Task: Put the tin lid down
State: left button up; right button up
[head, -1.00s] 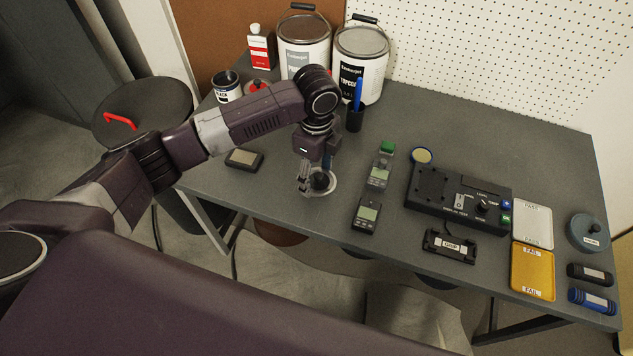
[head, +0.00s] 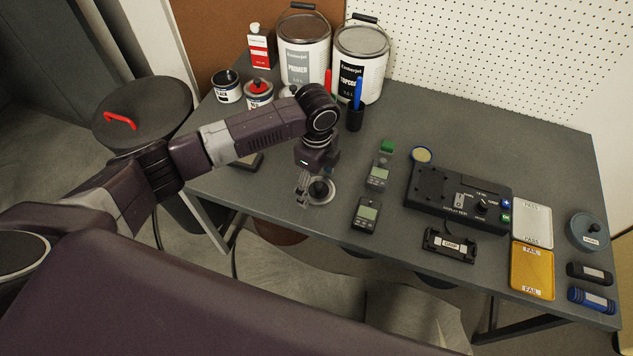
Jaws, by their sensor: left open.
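The tin lid (head: 328,196), a silver disc with a dark round knob in its middle, appears to lie flat on the grey table near its front edge. My left gripper (head: 302,194) is open at the lid's left side, close by the knob. I cannot tell whether a finger still touches the lid. A small tin with a dark top (head: 228,92) and a small tin with a red top (head: 259,96) stand at the back left. A third small tin is mostly hidden behind my arm. My right gripper is out of view.
Two large paint cans (head: 303,50) (head: 359,75) and a pen cup (head: 355,120) stand behind. A dark block beneath my forearm is partly hidden.

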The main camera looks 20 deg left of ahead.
aim_at(317, 184)
pick_arm(q)
notch_tip(317, 184, up, 12)
jog(key=shift+r+b, duration=0.2)
jog(key=shift+b, duration=0.1)
dwell(0.6)
